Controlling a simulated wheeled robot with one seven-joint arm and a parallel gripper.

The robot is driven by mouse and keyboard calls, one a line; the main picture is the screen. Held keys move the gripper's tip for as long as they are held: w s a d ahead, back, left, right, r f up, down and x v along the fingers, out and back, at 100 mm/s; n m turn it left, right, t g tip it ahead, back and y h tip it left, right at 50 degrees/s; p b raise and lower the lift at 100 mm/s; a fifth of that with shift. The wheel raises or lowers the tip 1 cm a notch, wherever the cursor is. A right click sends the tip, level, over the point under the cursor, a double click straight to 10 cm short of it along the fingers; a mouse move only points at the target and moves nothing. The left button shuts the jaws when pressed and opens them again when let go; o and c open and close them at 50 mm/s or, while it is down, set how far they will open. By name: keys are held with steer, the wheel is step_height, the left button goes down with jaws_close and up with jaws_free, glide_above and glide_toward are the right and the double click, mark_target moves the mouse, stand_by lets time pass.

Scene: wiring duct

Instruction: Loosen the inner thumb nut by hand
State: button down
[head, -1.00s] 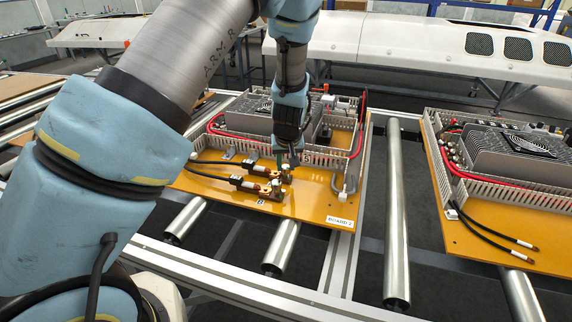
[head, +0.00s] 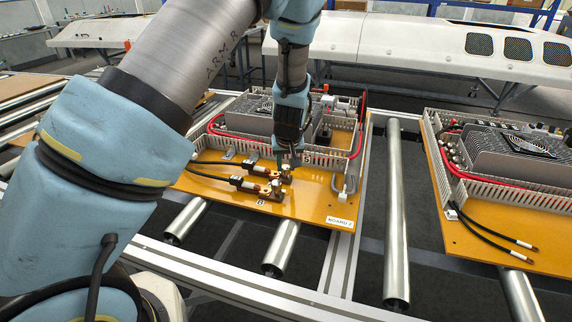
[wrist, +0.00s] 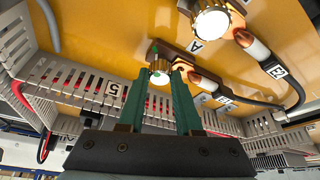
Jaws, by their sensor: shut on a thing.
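My gripper (head: 290,161) reaches down to the farther of two terminals on the orange board. In the wrist view, its two green fingers (wrist: 163,77) stand on either side of the inner thumb nut (wrist: 160,70), a brass knob with a pale top, and are shut on it. The fingers hide part of this nut. The outer thumb nut (wrist: 212,22), brass with a bright top, stands apart from the fingers beside a label A. In the head view it sits on the nearer terminal (head: 276,187).
Black cables (head: 217,178) with copper lugs run left from the terminals. Grey slotted duct walls (head: 318,157) and a red cable (head: 357,137) lie behind. The front of the board (head: 300,209) is clear.

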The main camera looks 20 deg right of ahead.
steer(key=shift+s+d+r+n+y+p, duration=0.1)
steer(key=shift+r+n+y+p, duration=0.2)
steer(key=shift+n+p, duration=0.65)
steer(key=n+y+p, duration=0.2)
steer(key=n+p, duration=0.2)
steer(key=p, duration=0.1)
steer(key=shift+d+n, duration=0.1)
steer(key=shift+n, duration=0.15)
steer(key=n, duration=0.1)
steer(key=n+y, duration=0.1)
steer(key=n, duration=0.2)
steer(key=shift+d+f+g+p, duration=0.1)
steer(key=shift+f+g+p, duration=0.2)
steer(key=shift+p, duration=0.1)
steer(key=c, duration=0.7)
jaws_free()
